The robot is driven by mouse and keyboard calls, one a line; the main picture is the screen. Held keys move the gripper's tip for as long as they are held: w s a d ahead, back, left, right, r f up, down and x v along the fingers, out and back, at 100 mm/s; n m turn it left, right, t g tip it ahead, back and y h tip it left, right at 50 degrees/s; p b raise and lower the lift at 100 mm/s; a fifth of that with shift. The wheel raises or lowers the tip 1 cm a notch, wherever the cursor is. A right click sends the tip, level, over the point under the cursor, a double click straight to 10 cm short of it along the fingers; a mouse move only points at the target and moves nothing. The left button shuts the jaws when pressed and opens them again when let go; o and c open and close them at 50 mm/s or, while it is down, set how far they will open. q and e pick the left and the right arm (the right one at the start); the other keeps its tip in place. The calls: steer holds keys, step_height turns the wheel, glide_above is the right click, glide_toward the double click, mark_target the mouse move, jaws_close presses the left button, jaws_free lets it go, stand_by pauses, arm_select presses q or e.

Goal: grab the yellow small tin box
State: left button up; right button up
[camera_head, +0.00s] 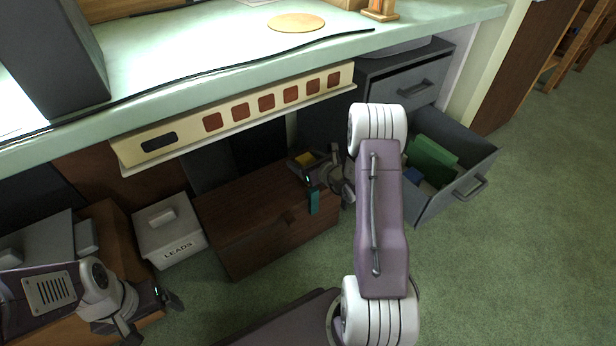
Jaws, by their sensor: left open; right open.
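A small yellow box (304,159) shows at the back right of the brown wooden chest (240,215), under the counter. My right gripper (312,176) is open, right beside the yellow box, and partly covers it. I cannot tell whether the fingers touch the box. My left gripper (156,312) is open and empty at the lower left, far from the box.
A teal piece (314,201) shows just below my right gripper. A grey cabinet (408,84) has an open drawer (438,205) holding a green item (431,157). A white "LEADS" box (170,235) stands left of the chest. The counter (200,60) overhangs; green floor (530,200) is clear at right.

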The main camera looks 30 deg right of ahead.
steer(key=shift+w, duration=0.25)
jaws_close()
steer(key=shift+r, duration=0.1)
step_height(320, 180, up, 5)
steer(key=p, duration=0.4)
steer(key=shift+r+p, duration=0.1)
steer(key=shift+p, duration=0.25)
steer(key=s+d+r+p, duration=0.5)
steer(key=s+d+p, duration=0.1)
steer(key=s+d, duration=0.1)
steer(key=shift+s+d+r, duration=0.35)
steer(key=shift+d, duration=0.5)
